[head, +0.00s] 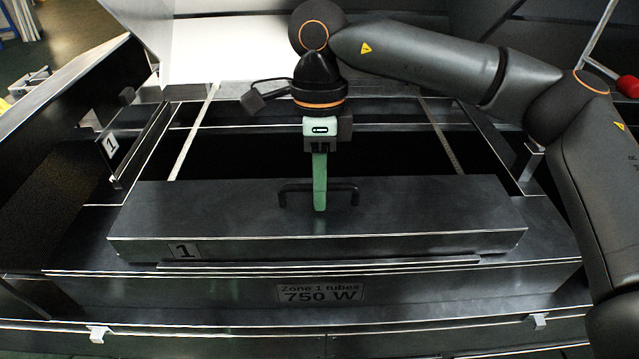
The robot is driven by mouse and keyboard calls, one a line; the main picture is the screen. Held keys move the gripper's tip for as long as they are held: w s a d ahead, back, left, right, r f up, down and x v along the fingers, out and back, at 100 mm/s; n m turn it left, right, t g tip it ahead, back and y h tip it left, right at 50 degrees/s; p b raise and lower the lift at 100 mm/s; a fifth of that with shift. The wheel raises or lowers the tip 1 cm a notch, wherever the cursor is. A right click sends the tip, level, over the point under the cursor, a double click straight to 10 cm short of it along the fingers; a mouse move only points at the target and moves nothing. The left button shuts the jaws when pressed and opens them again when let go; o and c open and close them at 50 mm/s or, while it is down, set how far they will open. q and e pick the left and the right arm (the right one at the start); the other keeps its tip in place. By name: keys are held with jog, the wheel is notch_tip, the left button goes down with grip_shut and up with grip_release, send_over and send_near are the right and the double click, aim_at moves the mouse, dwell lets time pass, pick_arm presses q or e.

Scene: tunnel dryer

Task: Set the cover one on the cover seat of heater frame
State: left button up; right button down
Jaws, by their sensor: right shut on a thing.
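Cover one (420,215) is a long dark metal cover with a "1" label at its front left and a black bar handle (297,187) on top. It lies level across the front of the heater frame (530,272), above the plate reading "Zone 1 tubes 750 W". I cannot tell whether it touches the frame or hangs just above it. My right gripper (320,205) points down with its green fingers shut on the handle's middle. The cover seat is not clearly seen; the cover may hide it. My left gripper is not in view.
Behind the cover is a dark open bay (250,155) with thin pale rails on both sides. A white panel (230,50) stands behind. My right arm fills the upper right.

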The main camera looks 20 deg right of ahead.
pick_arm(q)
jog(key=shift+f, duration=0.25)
pick_arm(e)
jog(key=shift+f, duration=0.2)
jog(key=c, duration=0.8)
grip_release()
jog(key=shift+f, duration=0.1)
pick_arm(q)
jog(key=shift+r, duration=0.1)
pick_arm(e)
jog(key=shift+w+r, duration=0.2)
jog(key=shift+r, duration=0.9)
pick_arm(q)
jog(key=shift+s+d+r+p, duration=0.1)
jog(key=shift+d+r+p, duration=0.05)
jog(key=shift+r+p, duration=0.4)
pick_arm(e)
jog(key=r, duration=0.3)
jog(key=w+r, duration=0.1)
jog(key=r, duration=0.6)
jog(key=shift+w+d+r, duration=0.15)
jog(key=shift+w+d, duration=0.1)
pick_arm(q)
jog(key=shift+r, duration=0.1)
